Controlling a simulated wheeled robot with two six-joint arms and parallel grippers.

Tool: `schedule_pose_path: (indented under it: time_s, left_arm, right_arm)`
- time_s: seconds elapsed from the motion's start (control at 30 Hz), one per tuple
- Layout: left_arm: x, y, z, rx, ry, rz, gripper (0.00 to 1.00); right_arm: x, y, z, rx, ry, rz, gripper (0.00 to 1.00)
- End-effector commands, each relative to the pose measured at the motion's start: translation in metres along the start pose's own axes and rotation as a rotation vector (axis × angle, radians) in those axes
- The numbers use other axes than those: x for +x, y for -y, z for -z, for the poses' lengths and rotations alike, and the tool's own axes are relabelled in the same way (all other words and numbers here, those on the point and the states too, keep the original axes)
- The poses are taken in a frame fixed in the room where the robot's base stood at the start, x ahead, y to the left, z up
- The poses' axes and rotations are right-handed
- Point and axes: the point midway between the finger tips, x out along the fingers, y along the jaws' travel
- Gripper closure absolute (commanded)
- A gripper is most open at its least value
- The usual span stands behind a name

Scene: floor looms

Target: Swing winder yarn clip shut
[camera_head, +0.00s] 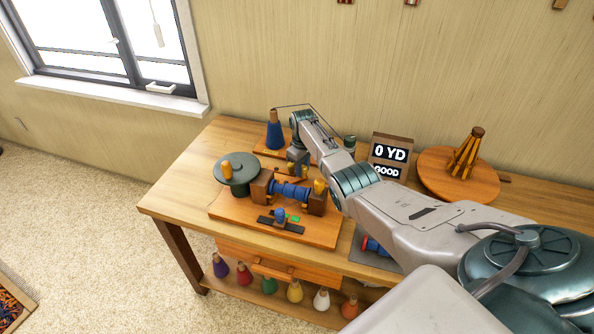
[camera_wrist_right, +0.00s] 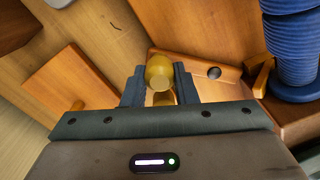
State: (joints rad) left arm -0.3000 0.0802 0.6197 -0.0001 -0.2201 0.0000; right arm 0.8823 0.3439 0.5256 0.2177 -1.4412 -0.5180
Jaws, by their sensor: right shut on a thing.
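The winder is a wooden base (camera_head: 222,204) with a blue spool (camera_head: 290,190) held between two wooden blocks. A dark green wheel (camera_head: 238,186) with a yellow knob stands at its left end. My right gripper (camera_head: 297,174) reaches down just behind the spool, and its arm hides part of that area. In the right wrist view its jaws (camera_wrist_right: 159,88) are shut on a yellow knob (camera_wrist_right: 159,70) by a light wooden piece with a dark round spot (camera_wrist_right: 214,73). This may be the yarn clip. The blue spool also shows in the right wrist view (camera_wrist_right: 291,45). My left gripper is out of view.
A blue yarn cone (camera_head: 274,133) stands behind the winder. A sign (camera_head: 391,152) reads "0 YD GOOD". A round wooden stand (camera_head: 435,178) is at the right. Several coloured bottle-shaped cones sit on the shelf below. The table's left end (camera_head: 180,185) is clear.

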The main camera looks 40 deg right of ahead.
Motion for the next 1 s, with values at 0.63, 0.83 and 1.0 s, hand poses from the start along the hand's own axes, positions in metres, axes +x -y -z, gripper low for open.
schedule_pose_path:
  time_s: [0.63, 0.83, 1.0]
  left_arm:
    - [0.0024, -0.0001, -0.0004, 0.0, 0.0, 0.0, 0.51]
    - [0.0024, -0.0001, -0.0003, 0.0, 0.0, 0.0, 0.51]
    - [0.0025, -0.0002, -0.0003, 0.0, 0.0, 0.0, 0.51]
  right_arm:
    - [-0.0024, -0.0079, -0.0012, -0.056, -0.004, -0.003, 1.0]
    - [-0.0019, -0.0076, -0.0015, -0.055, -0.003, -0.002, 0.52]
    - [-0.0011, -0.0071, -0.0019, -0.055, -0.002, -0.001, 0.52]
